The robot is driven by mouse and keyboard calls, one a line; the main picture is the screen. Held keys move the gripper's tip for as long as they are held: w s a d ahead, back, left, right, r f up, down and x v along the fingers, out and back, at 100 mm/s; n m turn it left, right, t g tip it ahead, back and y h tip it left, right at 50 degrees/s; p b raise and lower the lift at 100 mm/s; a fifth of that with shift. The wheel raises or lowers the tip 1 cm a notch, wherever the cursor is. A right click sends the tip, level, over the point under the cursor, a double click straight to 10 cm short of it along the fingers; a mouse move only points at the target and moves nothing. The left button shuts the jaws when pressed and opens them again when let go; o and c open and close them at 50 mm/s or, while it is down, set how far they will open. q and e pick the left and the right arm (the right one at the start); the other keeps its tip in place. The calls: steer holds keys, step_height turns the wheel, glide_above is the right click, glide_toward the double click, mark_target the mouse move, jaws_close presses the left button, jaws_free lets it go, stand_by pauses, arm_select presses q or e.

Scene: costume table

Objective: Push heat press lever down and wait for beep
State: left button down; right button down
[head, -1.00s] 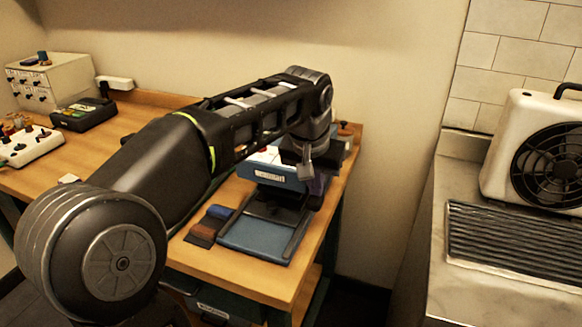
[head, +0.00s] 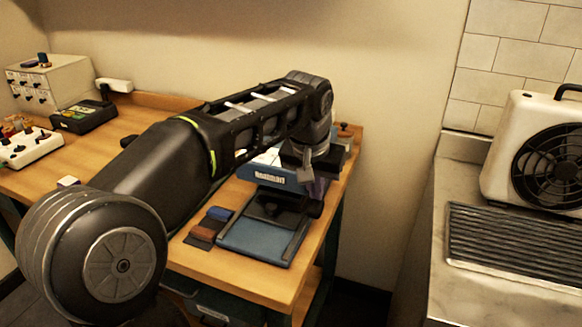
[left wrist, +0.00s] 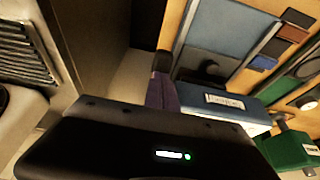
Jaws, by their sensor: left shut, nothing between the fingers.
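The heat press stands at the right end of the wooden table. Its flat blue base plate (head: 258,240) faces the front, and a blue upper body with a white label (head: 270,177) stands behind it. The blue body also shows in the left wrist view (left wrist: 222,101). A purple upright piece (head: 319,187) shows at the press's right side; in the left wrist view it has a dark end (left wrist: 161,92). My left gripper (head: 306,174) is shut and empty, pointing down close beside the purple piece. I cannot tell whether they touch. My arm hides part of the press. My right gripper is out of view.
Brown and blue small blocks (head: 209,224) lie left of the base plate. A fan heater (head: 535,150) stands on the right counter.

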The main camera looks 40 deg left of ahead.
arm_select(q)
step_height(320, 180, up, 15)
steer(key=p, duration=1.3)
steer(key=shift+r, duration=0.15)
